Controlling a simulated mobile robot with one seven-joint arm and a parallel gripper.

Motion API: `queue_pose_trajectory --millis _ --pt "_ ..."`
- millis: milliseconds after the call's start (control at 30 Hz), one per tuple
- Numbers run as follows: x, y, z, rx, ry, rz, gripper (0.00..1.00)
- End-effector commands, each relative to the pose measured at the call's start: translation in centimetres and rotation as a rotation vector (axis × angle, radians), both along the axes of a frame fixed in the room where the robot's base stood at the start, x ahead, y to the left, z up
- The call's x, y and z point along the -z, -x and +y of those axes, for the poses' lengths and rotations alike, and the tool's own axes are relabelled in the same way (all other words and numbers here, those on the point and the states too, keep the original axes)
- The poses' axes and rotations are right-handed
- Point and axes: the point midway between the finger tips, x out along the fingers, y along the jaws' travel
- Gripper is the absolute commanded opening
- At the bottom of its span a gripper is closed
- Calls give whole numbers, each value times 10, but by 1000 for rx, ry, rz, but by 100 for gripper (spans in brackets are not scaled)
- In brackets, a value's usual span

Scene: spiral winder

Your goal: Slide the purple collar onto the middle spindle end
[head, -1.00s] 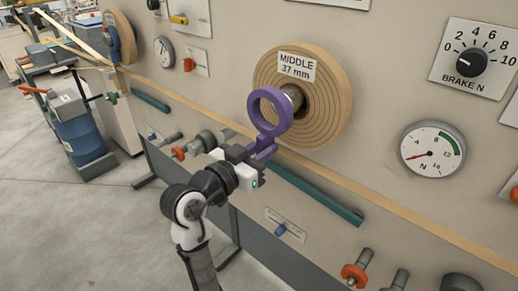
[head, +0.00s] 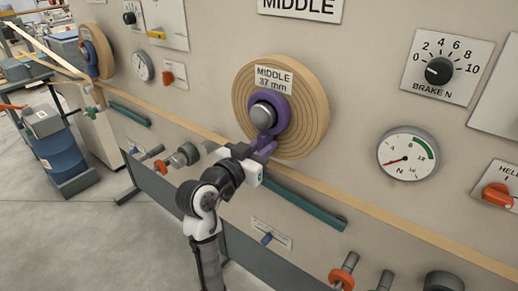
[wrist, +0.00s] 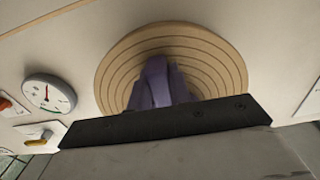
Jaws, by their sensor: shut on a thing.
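The purple collar (head: 281,108) is a ring with a tab at its lower side. In the head view it sits around the middle spindle end (head: 264,115), whose grey metal tip shows through the ring. Behind it is the tan wound disc (head: 304,121) labelled "MIDDLE 37 mm". My gripper (head: 262,155) is shut on the collar's tab below the ring. In the wrist view the collar (wrist: 158,84) appears in front of the disc (wrist: 215,65), and the spindle is hidden. I cannot tell whether the collar touches the disc.
A green bar (head: 306,206) runs along the panel below the disc. A round gauge (head: 407,153) and a brake knob (head: 439,70) are to the right. Spare spindles with an orange collar (head: 342,277) stick out at the lower right. Open floor lies at the lower left.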

Motion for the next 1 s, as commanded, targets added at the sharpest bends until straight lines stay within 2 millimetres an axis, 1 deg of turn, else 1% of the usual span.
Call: queue_pose_trajectory --millis 367,400,533,567,733,767,900,933,1000 --pt "2 -1 -1 0 0 -1 0" --pt "2 -1 -1 0 0 -1 25" --pt "2 -1 -1 0 1 -1 42" --pt "2 -1 -1 0 1 -1 45" --pt "2 -1 -1 0 0 0 45" --pt "3 -2 -1 0 0 2 46" --pt "3 -2 -1 0 0 1 65" --pt "3 -2 -1 0 0 1 67" --pt "3 -2 -1 0 0 1 67"
